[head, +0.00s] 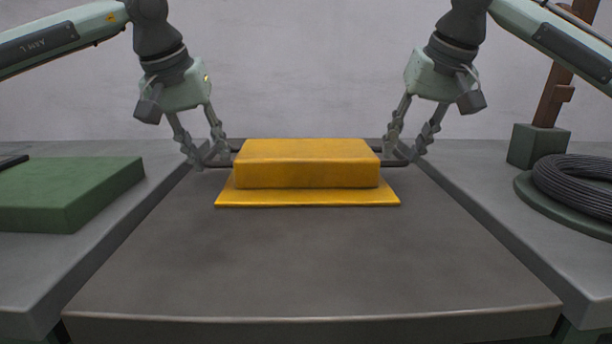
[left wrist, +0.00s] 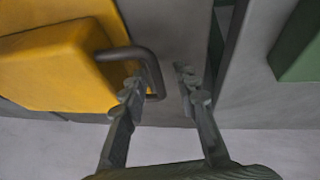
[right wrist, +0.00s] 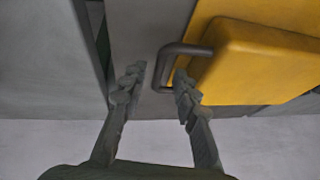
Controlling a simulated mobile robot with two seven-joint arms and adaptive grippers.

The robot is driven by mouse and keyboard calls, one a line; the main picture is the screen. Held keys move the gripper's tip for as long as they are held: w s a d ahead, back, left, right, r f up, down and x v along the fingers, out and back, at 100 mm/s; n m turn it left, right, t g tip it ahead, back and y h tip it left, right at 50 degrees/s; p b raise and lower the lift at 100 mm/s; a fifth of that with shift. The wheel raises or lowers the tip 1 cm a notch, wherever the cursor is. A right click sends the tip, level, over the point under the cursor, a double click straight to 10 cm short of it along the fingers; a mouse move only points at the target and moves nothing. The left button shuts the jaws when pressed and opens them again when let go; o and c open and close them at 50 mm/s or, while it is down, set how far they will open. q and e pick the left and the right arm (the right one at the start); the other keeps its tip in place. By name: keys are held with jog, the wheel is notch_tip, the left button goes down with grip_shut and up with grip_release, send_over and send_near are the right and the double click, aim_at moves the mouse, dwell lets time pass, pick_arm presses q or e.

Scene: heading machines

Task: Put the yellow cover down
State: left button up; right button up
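The yellow cover (head: 306,176) is a raised block on a wider flat flange. It appears to rest level on the dark grey table top. A dark bar handle sticks out at each side, the left one (left wrist: 151,62) in the left wrist view and the right one (right wrist: 168,58) in the right wrist view. My left gripper (head: 209,162) is open, with its fingers on either side of the left handle's outer bar. My right gripper (head: 404,157) is open in the same way around the right handle. Neither gripper is closed on its handle. The cover's far side is hidden in the head view.
The dark grey table top (head: 306,265) is clear in front of the cover. A green block (head: 70,190) lies on the left side surface. A black cable coil (head: 580,183) on a green base and a green block with a brown post (head: 538,146) stand on the right.

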aim_at(402, 156)
pick_arm(q)
jog(key=shift+d+f, duration=0.1)
jog(key=shift+f, duration=0.15)
pick_arm(e)
jog(key=f, duration=0.3)
jog(key=shift+a, duration=0.3)
pick_arm(q)
jog(key=shift+s+r, duration=0.2)
jog(key=shift+r, duration=0.1)
pick_arm(e)
jog(key=shift+s+r, duration=0.1)
jog(key=shift+s, duration=0.05)
pick_arm(q)
jog(key=v, duration=0.7)
jog(key=shift+a+r+p, duration=0.2)
jog(key=shift+r+p, duration=0.1)
jog(key=shift+r, duration=0.05)
pick_arm(e)
jog(key=w+v, duration=0.1)
jog(key=v, duration=0.9)
jog(key=shift+r, duration=0.45)
pick_arm(q)
jog(key=shift+s, duration=0.1)
